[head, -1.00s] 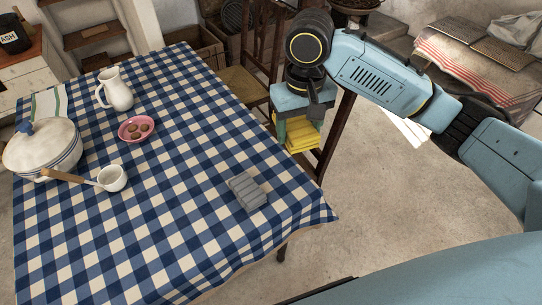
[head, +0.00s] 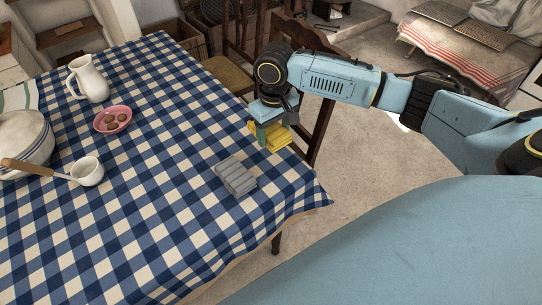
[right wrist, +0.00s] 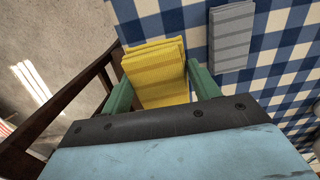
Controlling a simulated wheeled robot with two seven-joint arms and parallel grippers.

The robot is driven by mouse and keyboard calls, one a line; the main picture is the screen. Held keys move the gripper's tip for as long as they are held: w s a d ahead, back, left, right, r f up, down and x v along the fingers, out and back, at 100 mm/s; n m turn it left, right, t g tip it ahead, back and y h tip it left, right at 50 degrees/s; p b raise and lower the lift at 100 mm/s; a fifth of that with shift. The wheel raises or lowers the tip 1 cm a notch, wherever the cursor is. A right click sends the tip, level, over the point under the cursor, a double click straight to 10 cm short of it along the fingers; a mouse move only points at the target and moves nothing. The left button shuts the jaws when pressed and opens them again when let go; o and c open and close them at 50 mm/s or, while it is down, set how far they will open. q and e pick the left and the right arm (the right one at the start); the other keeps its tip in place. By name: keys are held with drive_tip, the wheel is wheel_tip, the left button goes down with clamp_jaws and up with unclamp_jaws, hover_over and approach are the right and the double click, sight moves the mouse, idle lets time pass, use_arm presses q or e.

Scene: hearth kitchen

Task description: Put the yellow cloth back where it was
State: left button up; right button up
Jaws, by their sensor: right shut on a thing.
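The folded yellow cloth (head: 277,138) is between the fingers of my right gripper (head: 266,137), at the table's right edge in the head view. In the right wrist view the yellow cloth (right wrist: 158,75) sits between the two green fingers, with the checked tablecloth behind and beside it. Whether it touches the table I cannot tell. A folded grey cloth (head: 236,177) lies on the table, nearer to me than the gripper; it also shows in the right wrist view (right wrist: 231,38). My left gripper is not in view.
A chair (head: 228,73) stands behind the right edge. Tablecloth around the grey cloth is clear.

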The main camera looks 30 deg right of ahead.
sight(274, 133)
wheel_tip(274, 133, down, 3)
drive_tip(key=shift+f+b, duration=0.1)
drive_tip(key=shift+b, duration=0.2)
drive_tip(key=shift+f, duration=0.3)
wheel_tip(274, 133, down, 4)
drive_tip(key=shift+r+b, duration=0.1)
drive_tip(key=shift+b, duration=0.55)
drive_tip(key=shift+f, duration=0.35)
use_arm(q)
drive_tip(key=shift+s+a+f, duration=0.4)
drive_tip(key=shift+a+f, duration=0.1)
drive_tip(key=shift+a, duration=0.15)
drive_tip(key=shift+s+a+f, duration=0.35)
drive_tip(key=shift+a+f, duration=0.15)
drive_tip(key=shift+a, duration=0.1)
use_arm(e)
drive_tip(key=o, duration=0.9)
drive_tip(key=shift+f, duration=0.1)
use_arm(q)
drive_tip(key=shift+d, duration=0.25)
